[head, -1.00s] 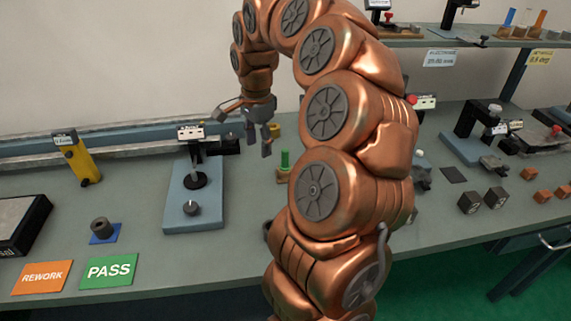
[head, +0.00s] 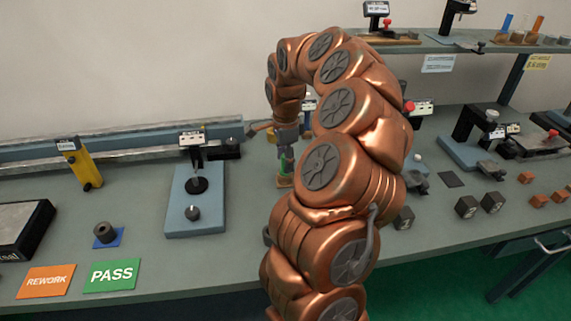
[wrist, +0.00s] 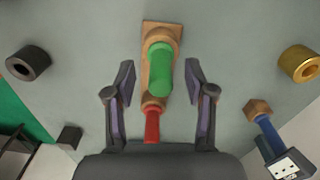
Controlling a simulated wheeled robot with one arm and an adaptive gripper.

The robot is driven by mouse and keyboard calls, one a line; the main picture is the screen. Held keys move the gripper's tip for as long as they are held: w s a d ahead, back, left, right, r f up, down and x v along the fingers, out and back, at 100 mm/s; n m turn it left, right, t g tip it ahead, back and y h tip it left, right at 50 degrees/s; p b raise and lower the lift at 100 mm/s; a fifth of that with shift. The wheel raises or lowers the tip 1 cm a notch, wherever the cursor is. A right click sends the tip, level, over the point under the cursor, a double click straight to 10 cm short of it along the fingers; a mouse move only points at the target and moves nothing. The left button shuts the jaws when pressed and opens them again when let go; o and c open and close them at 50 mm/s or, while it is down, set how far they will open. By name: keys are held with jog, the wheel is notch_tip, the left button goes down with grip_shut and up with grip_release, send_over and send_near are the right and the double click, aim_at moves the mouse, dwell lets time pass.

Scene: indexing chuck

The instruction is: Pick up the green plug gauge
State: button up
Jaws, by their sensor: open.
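The green plug gauge (wrist: 160,68) stands in a wooden block (wrist: 150,32) in the wrist view, between the two fingers of my open gripper (wrist: 160,82). The fingers are apart from it on both sides. A red plug gauge (wrist: 152,124) lies in line below it in the picture, partly hidden by my gripper's body. In the head view my gripper (head: 286,160) is down at the green gauge (head: 283,168), which shows only in part behind the fingers and beside my arm.
A dark ring (wrist: 28,64) and a brass ring (wrist: 299,64) stand to either side. A blue-handled gauge (wrist: 269,134) is at lower right. A blue-based stand (head: 194,215) is left of my gripper. Open bench lies between them.

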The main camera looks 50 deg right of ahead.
jog(key=shift+f, duration=1.1)
grip_shut()
